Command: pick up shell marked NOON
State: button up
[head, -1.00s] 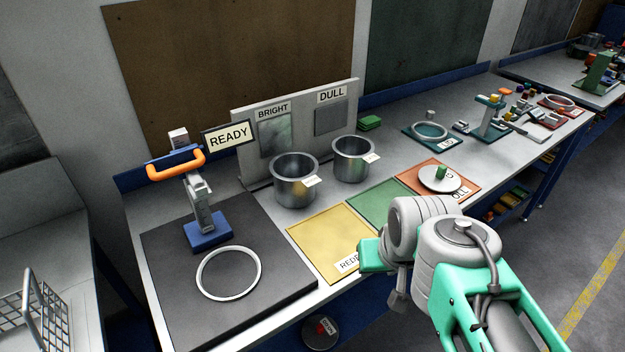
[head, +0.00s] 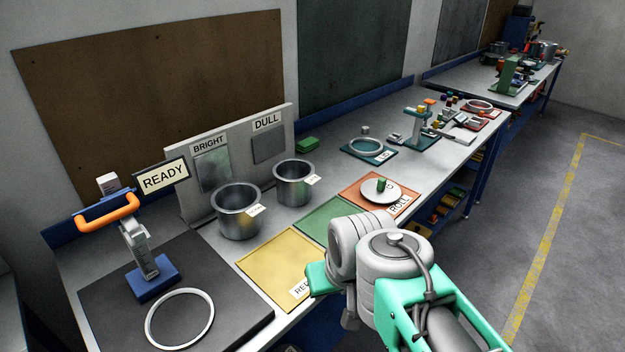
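Two open, shiny metal pots, which may be the shells, stand on the bench in the head view. The nearer, larger pot (head: 237,217) is left of the farther, smaller pot (head: 294,188). Each carries a small white tag, but the writing is too small to read, so I cannot tell which is marked NOON. My arm reaches in from the lower right, with its grey wrist joints right of the yellow mat. My gripper's fingers are not visible. Both pots are apart from my arm.
A yellow mat (head: 272,262), a green mat (head: 327,218) and a red mat (head: 403,199) with a white disc (head: 380,194) lie along the front. A board (head: 232,150) reading BRIGHT and DULL stands behind the pots. An orange-handled press (head: 140,250) and white ring (head: 180,318) are left.

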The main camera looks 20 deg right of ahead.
aim_at(237, 206)
jog(key=u, duration=4.2)
jog(key=k, duration=2.1)
jog(key=z, duration=1.2)
jog(key=i, duration=0.5)
jog(key=u, duration=0.1)
